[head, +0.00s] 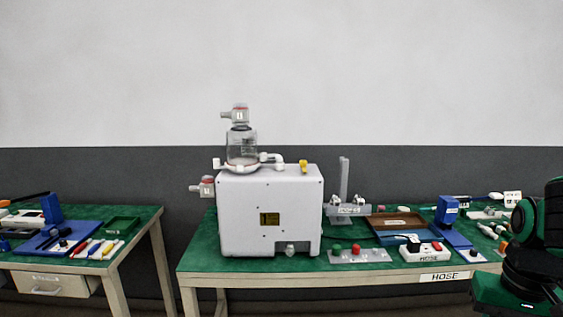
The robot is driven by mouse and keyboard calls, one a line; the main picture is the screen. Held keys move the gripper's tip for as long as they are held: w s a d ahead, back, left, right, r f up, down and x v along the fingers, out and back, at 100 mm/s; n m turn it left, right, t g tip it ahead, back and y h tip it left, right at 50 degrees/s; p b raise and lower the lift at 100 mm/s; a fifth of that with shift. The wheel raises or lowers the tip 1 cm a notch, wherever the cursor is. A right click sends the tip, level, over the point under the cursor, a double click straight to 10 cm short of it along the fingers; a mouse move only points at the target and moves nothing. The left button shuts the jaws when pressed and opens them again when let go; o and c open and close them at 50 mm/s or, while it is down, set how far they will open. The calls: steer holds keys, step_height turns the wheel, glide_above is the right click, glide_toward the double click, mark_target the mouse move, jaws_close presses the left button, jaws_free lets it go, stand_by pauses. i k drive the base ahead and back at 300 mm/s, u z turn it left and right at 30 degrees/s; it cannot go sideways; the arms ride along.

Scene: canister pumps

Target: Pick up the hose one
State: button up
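A white canister pump (270,215) with a clear jar (241,146) on top stands on the left part of the right-hand green table (200,258). A port marked 1 (240,114) tops the jar, and another grey port (207,187) juts from the left side. I cannot tell which item is hose one; the lettering is too small. My gripper is not in view; only green and black parts of my arm show at the right edge.
A brown tray (372,223), a blue holder (447,210) and a grey block (345,258) with coloured knobs crowd the right table. A "HOSE" label is on its front edge.

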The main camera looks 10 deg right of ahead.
mark_target(279, 164)
steer(key=i, duration=0.9)
steer(key=u, duration=0.05)
